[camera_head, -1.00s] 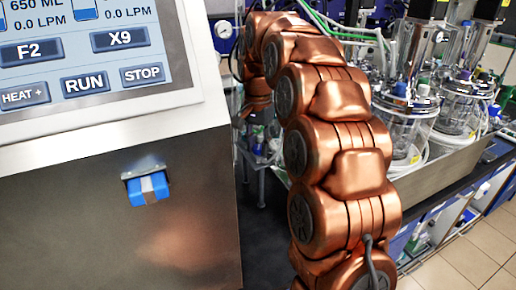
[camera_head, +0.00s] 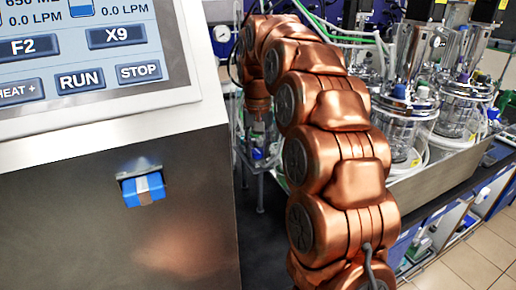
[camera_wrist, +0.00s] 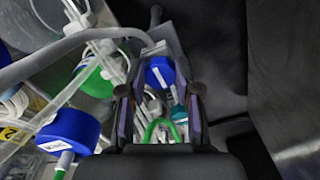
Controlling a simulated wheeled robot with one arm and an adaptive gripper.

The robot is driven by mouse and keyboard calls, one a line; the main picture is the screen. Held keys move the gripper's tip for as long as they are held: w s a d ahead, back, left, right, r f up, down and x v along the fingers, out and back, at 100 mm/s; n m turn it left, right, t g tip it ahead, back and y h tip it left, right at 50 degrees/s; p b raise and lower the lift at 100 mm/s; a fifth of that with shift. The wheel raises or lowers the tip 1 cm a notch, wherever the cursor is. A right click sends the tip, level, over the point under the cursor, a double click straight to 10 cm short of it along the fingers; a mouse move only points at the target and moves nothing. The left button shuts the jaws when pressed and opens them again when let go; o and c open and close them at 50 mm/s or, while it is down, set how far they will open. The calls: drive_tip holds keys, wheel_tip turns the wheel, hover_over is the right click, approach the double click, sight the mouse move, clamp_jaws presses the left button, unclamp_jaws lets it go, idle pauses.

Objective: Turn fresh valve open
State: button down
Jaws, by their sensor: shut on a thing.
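In the wrist view my gripper (camera_wrist: 162,88) has its two dark fingers on either side of a round blue knob (camera_wrist: 160,72) with a white label, which I take to be the fresh valve. The fingers are closed on it. The label is too small to read, so I cannot tell how far the knob is turned. A green loop (camera_wrist: 163,129) shows lower down between the fingers. A second blue knob (camera_wrist: 72,130) with a white label is at the left, apart from my gripper. In the head view my copper arm hides most of the gripper.
White tubing (camera_wrist: 95,35) and a thick grey hose (camera_wrist: 70,43) run close to the gripper's left. A steel cabinet with a touchscreen (camera_head: 85,50) stands at left, with a blue latch (camera_head: 143,188) on its front. Glass vessels (camera_head: 462,108) stand in a metal tray (camera_head: 435,170) at right.

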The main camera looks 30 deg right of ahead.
idle(0.3)
drive_tip(key=c, duration=0.8)
unclamp_jaws()
drive_tip(key=shift+m, duration=0.3)
